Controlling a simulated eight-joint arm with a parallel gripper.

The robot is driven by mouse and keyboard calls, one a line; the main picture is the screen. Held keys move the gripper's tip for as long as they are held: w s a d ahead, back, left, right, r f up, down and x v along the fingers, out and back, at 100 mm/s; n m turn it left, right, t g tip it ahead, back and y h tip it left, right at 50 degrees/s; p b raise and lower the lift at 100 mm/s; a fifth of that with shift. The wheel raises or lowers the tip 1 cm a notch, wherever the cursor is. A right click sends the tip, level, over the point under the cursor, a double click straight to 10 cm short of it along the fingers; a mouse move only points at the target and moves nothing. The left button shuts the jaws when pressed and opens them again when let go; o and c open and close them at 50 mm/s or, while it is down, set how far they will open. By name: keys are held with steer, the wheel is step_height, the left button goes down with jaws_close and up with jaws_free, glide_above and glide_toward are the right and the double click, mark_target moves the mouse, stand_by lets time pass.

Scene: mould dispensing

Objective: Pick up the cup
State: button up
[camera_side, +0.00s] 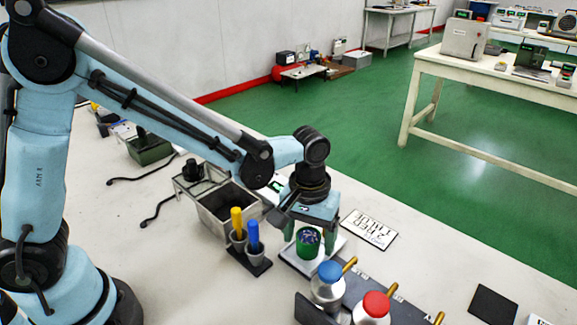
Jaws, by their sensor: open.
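The green cup (308,246), with dark blue-looking contents at its top, stands upright on a pale square plate, which looks like a scale (291,263). My gripper (309,228) is right above the cup and points down. Its fingers are open, one on each side of the cup's upper part. I cannot tell whether either finger touches the cup. The gripper body hides part of the plate behind.
A metal bin (218,209) stands to the left. A dark holder (247,262) carries yellow- and blue-handled tools close by. A blue-capped bottle (328,285) and a red-capped bottle (372,308) stand in front. A printed card (369,228) lies to the right.

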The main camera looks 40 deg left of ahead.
steer(key=c, duration=1)
